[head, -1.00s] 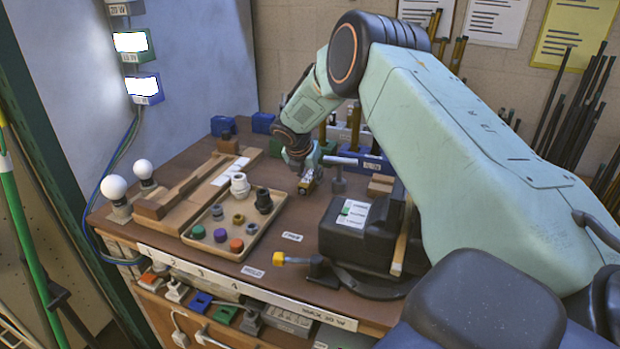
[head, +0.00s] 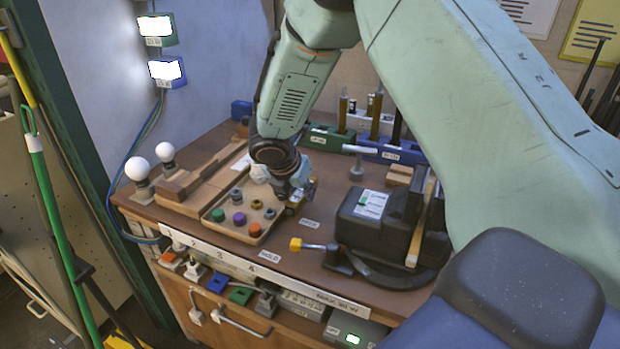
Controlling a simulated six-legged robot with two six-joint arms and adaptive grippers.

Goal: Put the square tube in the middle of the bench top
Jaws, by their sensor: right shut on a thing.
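My right gripper (head: 302,194) comes down from the top over the bench top (head: 293,262), at the right edge of the parts tray. It is shut on a small brass-coloured piece, which I take to be the square tube (head: 291,209). Only a short bit of it shows, low at the fingertips; the fingers and wrist hide the rest. I cannot tell whether it touches the bench. My left gripper is not in view.
The wooden tray (head: 216,225) holds several small coloured parts. A black vise (head: 372,222) with a yellow-ended handle stands to the right. Green (head: 328,138) and blue (head: 390,151) racks with upright rods stand behind. Two white bulbs (head: 137,169) stand at left.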

